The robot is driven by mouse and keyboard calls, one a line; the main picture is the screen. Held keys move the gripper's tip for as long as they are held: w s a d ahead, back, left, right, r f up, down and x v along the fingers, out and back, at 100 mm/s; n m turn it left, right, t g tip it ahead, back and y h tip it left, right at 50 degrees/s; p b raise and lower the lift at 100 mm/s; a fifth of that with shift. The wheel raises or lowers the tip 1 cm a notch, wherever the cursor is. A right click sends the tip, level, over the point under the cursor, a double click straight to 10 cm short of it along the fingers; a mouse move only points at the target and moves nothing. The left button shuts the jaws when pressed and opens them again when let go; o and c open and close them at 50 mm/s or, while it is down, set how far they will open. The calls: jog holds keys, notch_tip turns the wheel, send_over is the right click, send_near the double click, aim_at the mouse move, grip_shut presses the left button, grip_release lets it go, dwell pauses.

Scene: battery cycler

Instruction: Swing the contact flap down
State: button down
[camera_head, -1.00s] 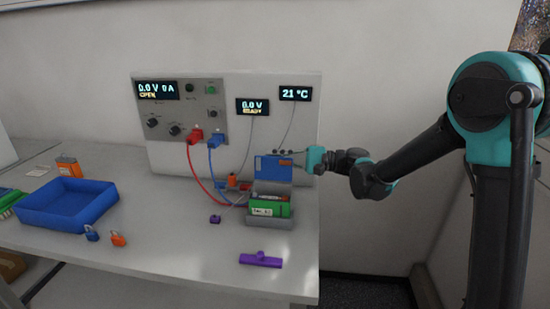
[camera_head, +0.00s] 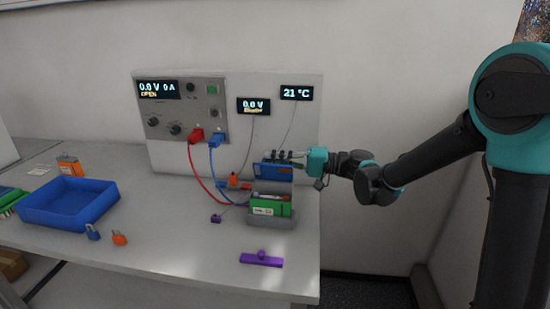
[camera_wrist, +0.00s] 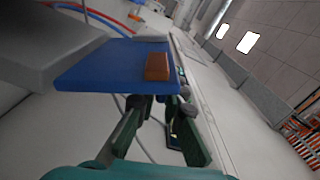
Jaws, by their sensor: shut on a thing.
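The blue contact flap (camera_head: 276,172) is above the grey holder (camera_head: 272,222), tilted between upright and flat. A green battery block (camera_head: 270,208) sits in the holder below it, clear of the flap. My gripper (camera_head: 282,157) reaches in from the right at the flap's upper edge and is shut on it. In the wrist view the flap (camera_wrist: 90,68) spans the fingertips (camera_wrist: 158,98), with a brown block (camera_wrist: 158,66) on its face. The fingers partly hide the flap's edge.
The power panel (camera_head: 180,108) stands behind, with red and blue leads running toward the holder. A purple T-shaped piece (camera_head: 262,260) lies in front of the holder.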

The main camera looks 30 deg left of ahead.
aim_at(271, 171)
jog(key=s+n, duration=0.1)
jog(key=n, duration=0.1)
jog(key=s+n, duration=0.1)
jog(key=shift+s+d+f+n, duration=0.15)
jog(key=shift+s+d+n, duration=0.05)
jog(key=shift+d+n, duration=0.2)
jog(key=n, duration=0.1)
jog(key=s+n, duration=0.1)
jog(key=s+f+n, duration=0.1)
jog(key=shift+d+n, duration=0.25)
jog(key=shift+n, duration=0.15)
jog(key=n, duration=0.1)
jog(key=s+f+n, duration=0.1)
jog(key=shift+s+d+f+n, duration=0.1)
jog(key=shift+d+n, duration=0.1)
jog(key=shift+n, duration=0.1)
jog(key=shift+s+d+f+n, duration=0.1)
jog(key=shift+s+f+n, duration=0.3)
jog(key=shift+n, duration=0.45)
jog(key=shift+s+d+f+n, duration=0.15)
jog(key=shift+f+n, duration=0.3)
jog(key=shift+n, duration=0.4)
jog(key=shift+f, duration=0.1)
jog(key=c, duration=1.7)
grip_release()
jog(key=shift+o, duration=0.3)
jog(key=shift+w, duration=0.1)
